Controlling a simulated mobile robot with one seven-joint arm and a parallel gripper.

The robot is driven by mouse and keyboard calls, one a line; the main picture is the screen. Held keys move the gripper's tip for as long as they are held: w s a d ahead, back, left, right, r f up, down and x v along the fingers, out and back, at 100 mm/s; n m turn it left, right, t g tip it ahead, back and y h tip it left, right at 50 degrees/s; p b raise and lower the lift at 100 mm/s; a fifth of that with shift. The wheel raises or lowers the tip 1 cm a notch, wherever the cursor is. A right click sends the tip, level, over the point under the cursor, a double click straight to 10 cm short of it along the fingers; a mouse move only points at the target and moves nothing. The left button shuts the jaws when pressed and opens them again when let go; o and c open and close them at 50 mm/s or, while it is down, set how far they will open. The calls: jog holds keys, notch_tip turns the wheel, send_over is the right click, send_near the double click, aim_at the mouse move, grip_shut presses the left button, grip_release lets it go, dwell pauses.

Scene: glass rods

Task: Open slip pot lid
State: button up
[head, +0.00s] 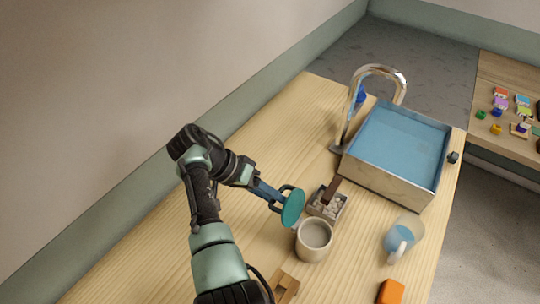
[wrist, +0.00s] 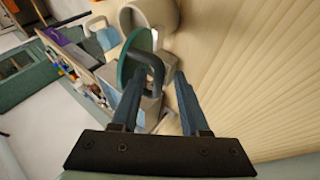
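The slip pot (head: 313,243) is a beige, round cup on the wooden table, open at the top with greyish content inside. The lid (head: 293,208) is a teal disc with a dark loop handle, off the pot and tilted steeply in the air just above and to its left. My gripper (head: 272,192) holds the lid by its handle. In the wrist view, the lid (wrist: 131,58) stands beyond my fingers, with its handle between my fingertips (wrist: 157,80). The pot (wrist: 158,14) shows at the top, partly cut off.
A grey tray (head: 341,211) with a brown-handled tool stands behind the pot. A blue-lined sink (head: 398,150) with a chrome tap (head: 350,103) is farther back. A blue and white mug (head: 402,240), an orange block (head: 391,291) and a wooden piece (head: 285,286) are nearby. The left tabletop is clear.

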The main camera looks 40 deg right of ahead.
jog(key=shift+w+r, duration=0.1)
jog(key=shift+r, duration=0.05)
jog(key=v, duration=1.3)
jog(key=shift+b, duration=0.35)
jog(key=shift+d, duration=0.1)
jog(key=shift+c, duration=0.3)
